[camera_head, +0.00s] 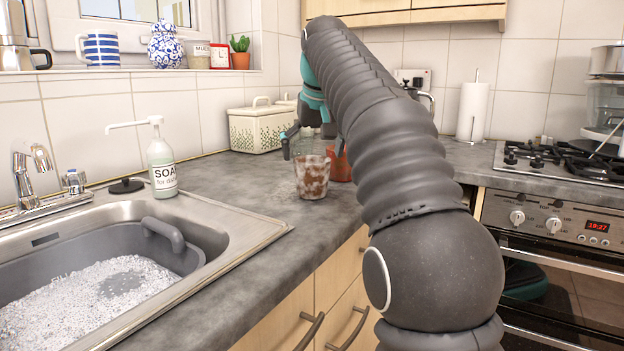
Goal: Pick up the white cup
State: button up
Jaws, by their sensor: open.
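A whitish cup with brown stains (312,178) stands upright on the grey worktop, right of the sink. A reddish-brown cup (340,168) stands close behind it to the right, partly hidden by my arm. My gripper (311,146) points down just above and behind the stained cup. Its left finger shows clearly; the right side is partly hidden. It is open and I see nothing held in it. Whether the fingers overlap the cup's rim in depth, I cannot tell.
A sink (245,228) with a grey basin of suds lies at left, with a soap bottle (161,160) behind it. A cream patterned container (258,126) stands against the back wall. A gas hob (570,160) is at right. Worktop left of the stained cup is clear.

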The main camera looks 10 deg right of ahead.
jog(key=shift+x, duration=2.75)
jog(key=shift+s, duration=0.2)
jog(key=shift+c, duration=0.3)
jog(key=c, duration=1.2)
